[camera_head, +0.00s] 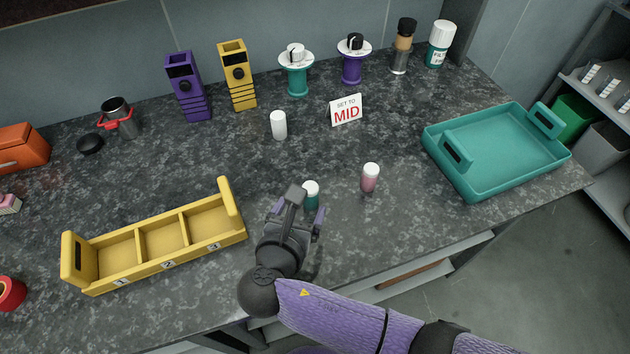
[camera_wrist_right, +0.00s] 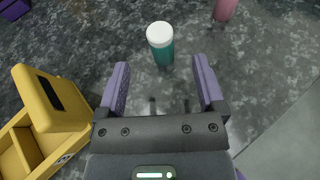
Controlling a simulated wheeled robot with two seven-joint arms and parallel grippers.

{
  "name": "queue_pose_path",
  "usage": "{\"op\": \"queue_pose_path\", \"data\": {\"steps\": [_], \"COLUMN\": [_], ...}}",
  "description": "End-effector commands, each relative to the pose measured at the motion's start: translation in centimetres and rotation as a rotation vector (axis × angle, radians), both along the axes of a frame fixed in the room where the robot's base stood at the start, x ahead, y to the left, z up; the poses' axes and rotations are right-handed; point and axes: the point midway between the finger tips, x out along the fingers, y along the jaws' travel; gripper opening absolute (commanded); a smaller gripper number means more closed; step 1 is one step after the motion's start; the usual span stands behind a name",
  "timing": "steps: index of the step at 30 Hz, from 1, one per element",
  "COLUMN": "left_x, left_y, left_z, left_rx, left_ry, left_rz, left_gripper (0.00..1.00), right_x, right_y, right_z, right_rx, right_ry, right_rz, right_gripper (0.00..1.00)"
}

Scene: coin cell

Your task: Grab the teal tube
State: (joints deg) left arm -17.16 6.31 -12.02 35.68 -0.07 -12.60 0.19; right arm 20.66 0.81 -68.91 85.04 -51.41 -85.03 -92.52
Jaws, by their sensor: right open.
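The teal tube (camera_head: 311,197) with a white cap stands upright on the dark stone counter, and it also shows in the right wrist view (camera_wrist_right: 161,45). My right gripper (camera_head: 297,216) is open and low over the counter, just in front of the tube. In the right wrist view its two purple fingers (camera_wrist_right: 160,82) are apart and empty, with the tube just beyond the gap between their tips. My own gripper hides part of the tube's left side in the head view. My left gripper is not in view.
A pink tube (camera_head: 370,178) stands to the right and a white tube (camera_head: 278,125) behind. A yellow three-slot tray (camera_head: 158,267) lies left of the gripper. A teal tray (camera_head: 480,185) is at right. A MID sign (camera_head: 346,110) stands farther back. Bare counter surrounds the teal tube.

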Motion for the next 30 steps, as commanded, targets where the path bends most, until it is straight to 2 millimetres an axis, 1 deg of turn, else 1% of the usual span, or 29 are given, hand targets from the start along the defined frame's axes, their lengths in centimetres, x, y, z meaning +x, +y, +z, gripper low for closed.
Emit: {"op": "queue_pose_path", "data": {"steps": [1,5,7,10,13,19,20,21,23,24,26,27,29,30], "left_x": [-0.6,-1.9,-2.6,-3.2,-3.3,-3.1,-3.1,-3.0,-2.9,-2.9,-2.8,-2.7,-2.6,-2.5], "left_y": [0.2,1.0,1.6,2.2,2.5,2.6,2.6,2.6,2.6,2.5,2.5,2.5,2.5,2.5], "left_z": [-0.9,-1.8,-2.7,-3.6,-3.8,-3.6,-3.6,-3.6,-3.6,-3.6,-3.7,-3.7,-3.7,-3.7], "left_rx": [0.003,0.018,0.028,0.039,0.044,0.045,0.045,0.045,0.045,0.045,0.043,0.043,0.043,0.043], "left_ry": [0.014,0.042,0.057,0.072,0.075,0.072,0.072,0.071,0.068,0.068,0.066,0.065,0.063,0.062], "left_rz": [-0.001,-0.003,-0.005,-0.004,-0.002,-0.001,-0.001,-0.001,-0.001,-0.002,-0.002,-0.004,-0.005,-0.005], "left_gripper": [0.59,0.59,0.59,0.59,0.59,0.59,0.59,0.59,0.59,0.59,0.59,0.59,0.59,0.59], "right_x": [0.8,2.6,4.1,5.8,6.6,6.7,6.7,6.7,6.6,6.6,6.6,6.6,6.6,6.6], "right_y": [-0.3,-0.8,-1.2,-1.7,-1.9,-1.9,-1.9,-1.9,-1.9,-1.9,-1.9,-1.9,-1.9,-1.9], "right_z": [-0.9,-1.5,-2.0,-2.5,-2.6,-2.4,-2.4,-2.4,-2.4,-2.4,-2.4,-2.4,-2.4,-2.4], "right_rx": [-0.002,-0.002,-0.002,-0.002,-0.001,-0.001,-0.001,-0.001,-0.001,-0.001,-0.001,-0.001,-0.001,-0.001], "right_ry": [0.000,0.000,0.000,0.002,0.001,0.001,0.001,0.001,0.001,0.001,0.002,0.002,0.002,0.002], "right_rz": [-0.001,-0.001,-0.001,-0.001,0.001,0.001,0.001,0.001,0.001,0.001,0.001,0.001,0.001,0.001], "right_gripper": [0.87,0.87,0.87,0.87,0.87,0.87,0.81,0.73,0.60,0.51,0.39,0.30,0.17,0.09]}}
